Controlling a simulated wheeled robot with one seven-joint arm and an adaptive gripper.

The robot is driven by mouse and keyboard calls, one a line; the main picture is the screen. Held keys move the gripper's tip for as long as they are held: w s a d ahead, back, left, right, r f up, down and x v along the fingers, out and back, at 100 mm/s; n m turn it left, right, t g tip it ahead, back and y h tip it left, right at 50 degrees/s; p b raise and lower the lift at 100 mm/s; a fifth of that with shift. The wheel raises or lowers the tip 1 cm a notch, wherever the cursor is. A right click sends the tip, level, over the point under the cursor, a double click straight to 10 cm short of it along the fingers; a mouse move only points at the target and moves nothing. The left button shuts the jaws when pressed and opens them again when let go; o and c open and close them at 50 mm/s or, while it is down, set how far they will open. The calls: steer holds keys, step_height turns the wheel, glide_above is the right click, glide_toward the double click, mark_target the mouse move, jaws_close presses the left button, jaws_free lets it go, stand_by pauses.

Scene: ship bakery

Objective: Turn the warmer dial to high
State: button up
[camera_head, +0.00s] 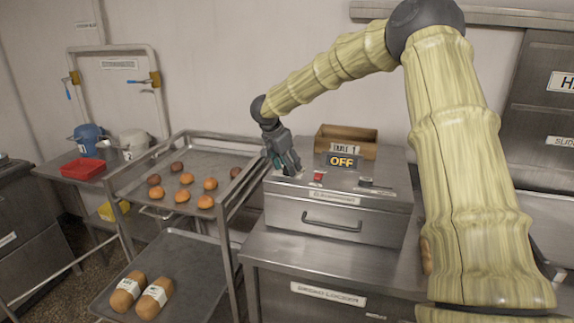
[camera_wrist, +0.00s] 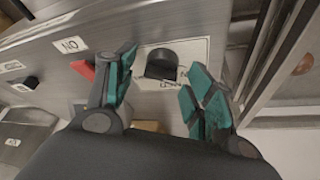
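The warmer (camera_head: 290,212) is a steel box with a front handle, standing on a steel counter. Its display (camera_head: 343,161) reads OFF. The warmer dial (camera_wrist: 161,66), a dark round knob on a pale marked plate, shows in the wrist view; its markings are too small to read. In the head view my gripper hides the dial. My gripper (camera_head: 283,158) points down over the left part of the warmer's top. In the wrist view my gripper (camera_wrist: 162,72) is open, its teal-padded fingers apart on either side of the dial in the picture. I cannot tell whether they touch it.
A red switch (camera_head: 319,176) sits beside my gripper, and a dark control (camera_head: 365,181) lies farther right. A wooden box (camera_head: 362,141) stands behind the display. A rack (camera_head: 218,152) with several buns is close on the left. A locker (camera_head: 325,298) is below.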

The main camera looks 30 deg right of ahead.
steer(key=c, duration=0.9)
steer(key=shift+c, duration=0.2)
